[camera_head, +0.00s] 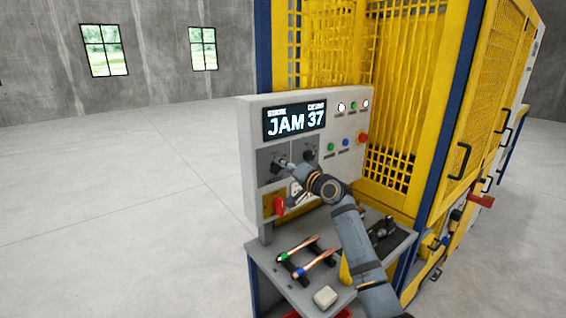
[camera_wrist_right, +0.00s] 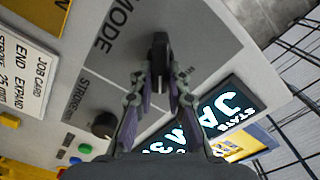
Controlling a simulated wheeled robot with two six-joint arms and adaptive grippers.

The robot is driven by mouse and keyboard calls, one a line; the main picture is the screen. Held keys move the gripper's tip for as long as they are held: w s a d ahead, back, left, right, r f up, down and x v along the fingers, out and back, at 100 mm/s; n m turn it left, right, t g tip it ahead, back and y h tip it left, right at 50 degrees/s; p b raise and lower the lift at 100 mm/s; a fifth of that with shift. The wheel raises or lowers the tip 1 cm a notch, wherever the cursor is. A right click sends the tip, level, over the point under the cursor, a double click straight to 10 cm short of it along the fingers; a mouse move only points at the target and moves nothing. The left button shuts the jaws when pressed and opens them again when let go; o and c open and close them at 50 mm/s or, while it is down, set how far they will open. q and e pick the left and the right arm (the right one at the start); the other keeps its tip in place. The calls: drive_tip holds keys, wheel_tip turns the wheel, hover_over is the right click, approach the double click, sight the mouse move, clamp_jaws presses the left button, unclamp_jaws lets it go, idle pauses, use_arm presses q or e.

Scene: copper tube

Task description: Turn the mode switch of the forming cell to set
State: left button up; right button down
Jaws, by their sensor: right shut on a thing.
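The grey control panel (camera_head: 246,150) of the forming cell stands in front of the yellow guard, its screen (camera_head: 294,120) reading JAM 37. The mode switch (camera_wrist_right: 160,48) is a black knob on a grey plate marked MODE in the right wrist view. My right gripper (camera_wrist_right: 159,76) is shut on this knob, one finger on each side. In the head view my right gripper (camera_head: 284,163) reaches the panel below the screen and partly hides the switch. The knob's exact pointing is hard to read. My left gripper is out of view.
A second black knob (camera_wrist_right: 103,124), marked STROKE, is beside the switch. On the shelf (camera_head: 275,266) lie two copper tubes (camera_head: 316,263) and a pale block (camera_head: 325,297). Floor to the left is clear.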

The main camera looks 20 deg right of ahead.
drive_tip(key=shift+m, duration=0.6)
drive_tip(key=shift+f, duration=0.1)
drive_tip(key=c, duration=1.3)
unclamp_jaws()
drive_tip(key=shift+s+d, duration=0.1)
drive_tip(key=v, duration=1.1)
drive_tip(key=shift+s+d, duration=0.1)
drive_tip(key=shift+s, duration=0.3)
